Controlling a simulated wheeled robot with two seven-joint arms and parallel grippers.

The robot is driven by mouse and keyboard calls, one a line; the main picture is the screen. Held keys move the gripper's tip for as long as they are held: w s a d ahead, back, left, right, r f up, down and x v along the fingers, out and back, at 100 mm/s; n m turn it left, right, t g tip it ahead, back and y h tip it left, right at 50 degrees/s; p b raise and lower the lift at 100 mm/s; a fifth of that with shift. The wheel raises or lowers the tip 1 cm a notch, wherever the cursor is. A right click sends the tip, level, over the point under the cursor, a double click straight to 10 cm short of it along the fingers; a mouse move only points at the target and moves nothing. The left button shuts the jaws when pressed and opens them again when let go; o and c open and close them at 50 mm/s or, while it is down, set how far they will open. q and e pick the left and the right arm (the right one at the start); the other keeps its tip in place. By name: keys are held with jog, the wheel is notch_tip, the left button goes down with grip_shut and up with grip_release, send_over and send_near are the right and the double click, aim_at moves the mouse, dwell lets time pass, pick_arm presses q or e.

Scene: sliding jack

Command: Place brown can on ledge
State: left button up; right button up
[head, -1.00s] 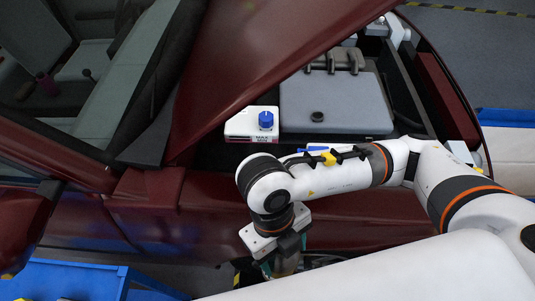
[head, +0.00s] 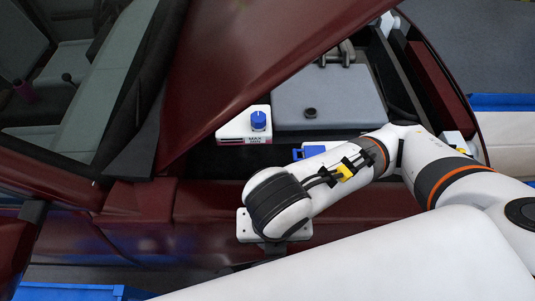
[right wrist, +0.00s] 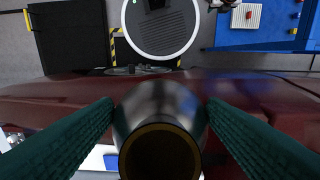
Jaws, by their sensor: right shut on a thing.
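The brown can (right wrist: 160,125) shows in the right wrist view as a dark, shiny cylinder with a brownish rim around its near end. My right gripper (right wrist: 158,106) is shut on it, with one teal ribbed finger on each side. In the head view the can and the fingers are hidden under my right wrist, which is over the side of the dark red car (head: 150,215). Which surface is the ledge is not clear; the car's body edge (right wrist: 255,88) runs behind the can in the right wrist view. My left gripper is not in view.
The open engine bay holds a white reservoir with a blue cap (head: 257,122) and a grey cover (head: 325,95). The raised hood (head: 260,60) hangs over the left of the bay. A blue surface (head: 75,292) is at the lower left.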

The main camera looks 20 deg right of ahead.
jog(key=w+d, duration=0.2)
jog(key=w, duration=0.6)
jog(key=w+d, duration=0.3)
jog(key=w, duration=0.4)
jog(key=w+f+b, duration=0.4)
jog(key=f+b, duration=0.3)
jog(key=f, duration=0.4)
jog(key=w+d+g+y, duration=0.1)
jog(key=w+d+g, duration=0.1)
jog(key=w+g, duration=0.2)
jog(key=shift+w+d+r, duration=0.15)
jog(key=shift+w+r, duration=0.1)
jog(key=shift+w, duration=0.7)
jog(key=shift+f, duration=0.15)
jog(key=o, duration=1.8)
